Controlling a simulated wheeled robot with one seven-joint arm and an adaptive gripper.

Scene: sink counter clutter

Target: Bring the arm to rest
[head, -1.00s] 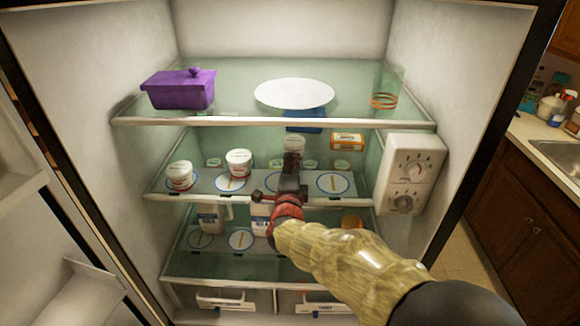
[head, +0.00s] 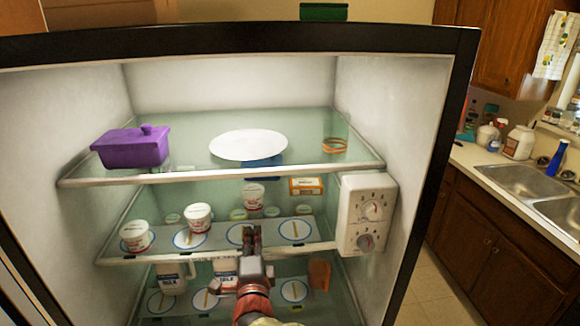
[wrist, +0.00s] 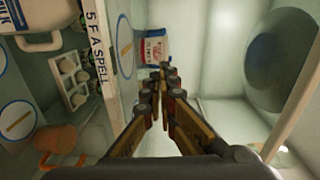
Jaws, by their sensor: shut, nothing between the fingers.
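My gripper (head: 251,236) is at the front of the fridge's middle shelf (head: 318,247), over the third round marker from the left. Its fingers are together with nothing between them, as the wrist view also shows (wrist: 163,78). A white and red tub (head: 253,196) stands farther back on that shelf, behind the fingertips. It also shows in the wrist view (wrist: 154,45), just past the fingers. My forearm comes in from the bottom of the head view and hides part of the lower shelf.
Two tubs (head: 136,236) (head: 198,217) stand left on the middle shelf. A control box (head: 366,213) is on the right wall. Above are a purple lidded dish (head: 134,148) and a white plate (head: 248,145). Milk jugs (head: 173,276) stand below. Floor (head: 432,288) shows at right.

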